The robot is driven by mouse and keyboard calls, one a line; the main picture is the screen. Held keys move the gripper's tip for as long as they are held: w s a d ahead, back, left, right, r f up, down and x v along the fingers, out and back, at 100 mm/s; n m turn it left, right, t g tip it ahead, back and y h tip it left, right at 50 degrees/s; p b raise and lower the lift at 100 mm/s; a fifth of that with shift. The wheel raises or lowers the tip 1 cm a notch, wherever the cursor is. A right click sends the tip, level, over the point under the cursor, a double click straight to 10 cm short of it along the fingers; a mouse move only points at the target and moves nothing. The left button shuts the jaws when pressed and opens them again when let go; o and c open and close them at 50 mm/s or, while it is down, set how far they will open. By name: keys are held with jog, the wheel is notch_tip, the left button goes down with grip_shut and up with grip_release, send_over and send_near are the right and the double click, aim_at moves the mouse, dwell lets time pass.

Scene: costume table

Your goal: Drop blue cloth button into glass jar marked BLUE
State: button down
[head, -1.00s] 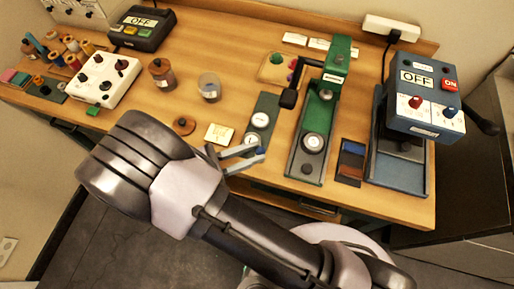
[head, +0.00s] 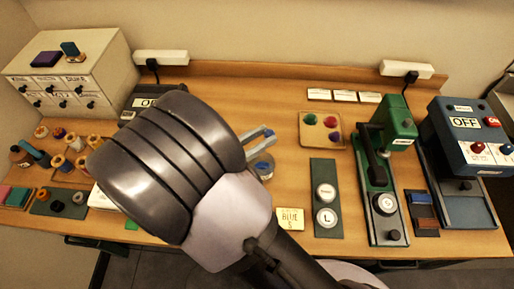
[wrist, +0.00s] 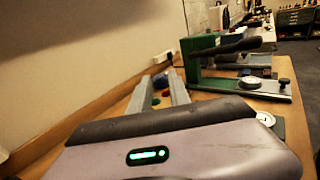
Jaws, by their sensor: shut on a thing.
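My gripper (head: 268,136) reaches over the back middle of the table, its fingers nearly together. It is shut on the small blue cloth button (head: 269,134), which shows only as a bit of blue at the fingertips. A glass jar (head: 264,174) stands just below the fingers in the head view, partly hidden by my arm. A blue spot shows on or in it; I cannot tell which, and no marking is readable. In the wrist view the fingers (wrist: 160,92) point forward, and the button is not clear there.
A wooden tray (head: 311,138) of coloured buttons lies right of my gripper. A yellow note (head: 290,218) reads BLUE S. A grey-green plate (head: 325,175) with round dies, a green press (head: 385,170) and a blue machine (head: 465,150) stand right. A drawer cabinet (head: 75,70) is at left.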

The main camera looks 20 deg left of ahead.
notch_tip(320, 180, down, 6)
jog(key=b, duration=0.8)
jog(key=shift+d, duration=0.35)
jog(key=c, duration=1.1)
grip_release()
jog(key=shift+s+a+r, duration=0.1)
jog(key=shift+a, duration=0.05)
